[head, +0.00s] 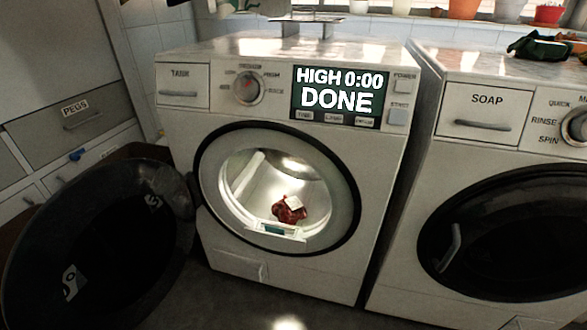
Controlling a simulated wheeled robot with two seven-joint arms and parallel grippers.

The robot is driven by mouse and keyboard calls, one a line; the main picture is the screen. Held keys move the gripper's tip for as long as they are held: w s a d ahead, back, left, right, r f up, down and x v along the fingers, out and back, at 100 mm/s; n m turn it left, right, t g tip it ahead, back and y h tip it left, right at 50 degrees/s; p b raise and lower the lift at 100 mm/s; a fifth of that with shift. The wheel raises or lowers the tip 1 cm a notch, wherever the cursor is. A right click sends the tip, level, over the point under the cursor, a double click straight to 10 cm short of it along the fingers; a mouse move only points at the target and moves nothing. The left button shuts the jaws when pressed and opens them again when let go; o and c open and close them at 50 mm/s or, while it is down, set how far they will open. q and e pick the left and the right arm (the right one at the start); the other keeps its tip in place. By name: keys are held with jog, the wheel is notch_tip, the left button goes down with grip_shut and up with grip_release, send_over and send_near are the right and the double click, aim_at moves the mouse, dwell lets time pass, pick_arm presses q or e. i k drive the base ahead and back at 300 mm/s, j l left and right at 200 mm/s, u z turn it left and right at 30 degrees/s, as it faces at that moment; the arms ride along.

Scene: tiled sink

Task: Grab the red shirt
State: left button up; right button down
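In the head view a crumpled red shirt (287,213) lies at the bottom of the lit drum of the left machine (280,265). A small pale patch shows on top of it; I cannot tell what it is. The machine's round door (95,250) hangs wide open to the left. The machine's display (338,98) reads "HIGH 0:00 DONE". Neither of my grippers shows in the view.
A second machine (480,150) with its dark round door (505,235) shut stands at the right. A drawer labelled PEGS (75,115) is at the left. A dark green cloth (540,45) lies on the right machine. Potted plants (463,9) line the back sill.

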aim_at(288, 211)
jog(key=i+j+z, duration=0.1)
jog(key=z, duration=0.3)
jog(key=j+z, duration=0.35)
jog(key=i+j+z, duration=0.1)
jog(key=z, duration=0.3)
